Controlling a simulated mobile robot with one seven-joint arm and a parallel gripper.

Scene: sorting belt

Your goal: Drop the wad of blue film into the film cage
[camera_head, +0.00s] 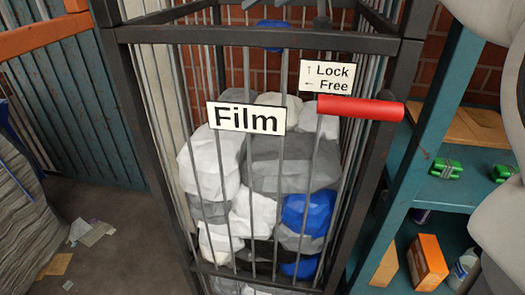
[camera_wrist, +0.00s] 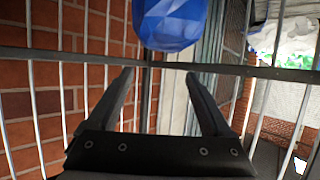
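The film cage (camera_head: 150,34) is a dark-framed barred cage labelled "Film", filled with white, grey, black and blue wads. A blue film wad (camera_head: 272,36) shows high in the cage's upper part, behind the front top rail and above the heap. A blue wad also shows in the wrist view (camera_wrist: 170,24), at the top centre, beyond my fingertips. My gripper (camera_wrist: 160,72) is open, with two dark fingers apart and nothing between them. A gap shows between the fingers and the wad. My gripper cannot be made out clearly in the head view.
A red handle (camera_head: 360,107) sticks out at the cage's front right, below a "Lock / Free" sign (camera_head: 327,77). A teal shelf (camera_head: 447,190) with green bundles and an orange box (camera_head: 427,262) stands right. Scraps (camera_head: 93,232) lie on the floor left. A brick wall (camera_wrist: 45,120) is behind.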

